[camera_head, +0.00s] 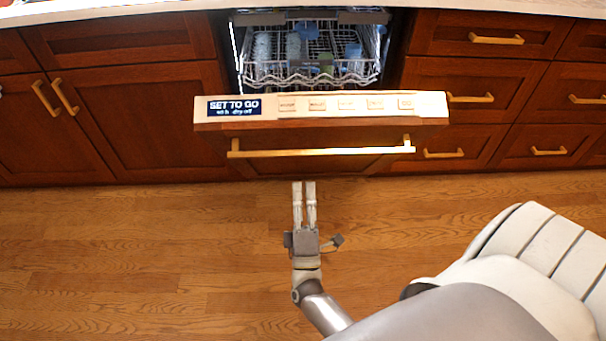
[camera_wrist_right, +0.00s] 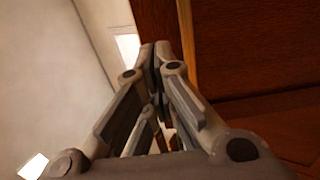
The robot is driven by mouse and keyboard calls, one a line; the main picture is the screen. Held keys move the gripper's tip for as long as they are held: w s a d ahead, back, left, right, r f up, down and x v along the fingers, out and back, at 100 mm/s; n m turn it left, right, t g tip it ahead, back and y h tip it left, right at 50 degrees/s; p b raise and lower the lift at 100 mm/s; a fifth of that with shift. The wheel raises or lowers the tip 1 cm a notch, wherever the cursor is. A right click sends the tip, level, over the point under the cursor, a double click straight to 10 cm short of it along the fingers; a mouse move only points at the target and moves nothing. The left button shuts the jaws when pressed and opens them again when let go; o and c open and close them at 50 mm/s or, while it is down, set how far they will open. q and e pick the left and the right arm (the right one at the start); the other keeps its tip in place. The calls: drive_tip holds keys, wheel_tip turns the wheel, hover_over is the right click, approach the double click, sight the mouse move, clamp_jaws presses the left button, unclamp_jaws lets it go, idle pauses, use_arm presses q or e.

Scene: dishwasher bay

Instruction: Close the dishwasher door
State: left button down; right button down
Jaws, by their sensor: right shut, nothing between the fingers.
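The dishwasher door (camera_head: 270,138) is partly open and tilted out from the cabinet front. Its top edge carries a label and several buttons, and a long brass handle (camera_head: 320,150) runs across its wood front. My right gripper (camera_head: 304,184) is at the door's lower visible edge in the head view, its tips close to or under the door. In the right wrist view the gripper (camera_wrist_right: 155,48) is shut with nothing in it. A dark wood panel is on its right and a pale surface on its left. I cannot tell whether it touches the door. My left gripper is not in view.
The upper rack (camera_head: 310,72) with several dishes sits inside the dishwasher, behind the door. Wood cabinets (camera_head: 140,110) stand to the left and drawers with brass handles (camera_head: 470,98) to the right. The wood floor (camera_head: 130,260) in front is clear on the left.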

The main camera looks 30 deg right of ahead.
sight(302, 132)
drive_tip(key=x, duration=1)
drive_tip(key=shift+w, duration=0.1)
drive_tip(key=shift+w+d+r, duration=0.3)
drive_tip(key=shift+w+r, duration=0.05)
drive_tip(key=shift+w, duration=0.1)
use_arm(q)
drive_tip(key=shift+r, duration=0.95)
use_arm(e)
drive_tip(key=shift+w+r, duration=0.1)
drive_tip(key=shift+w, duration=0.05)
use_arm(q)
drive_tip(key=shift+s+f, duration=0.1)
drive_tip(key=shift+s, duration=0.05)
use_arm(e)
drive_tip(key=shift+d+r, duration=0.1)
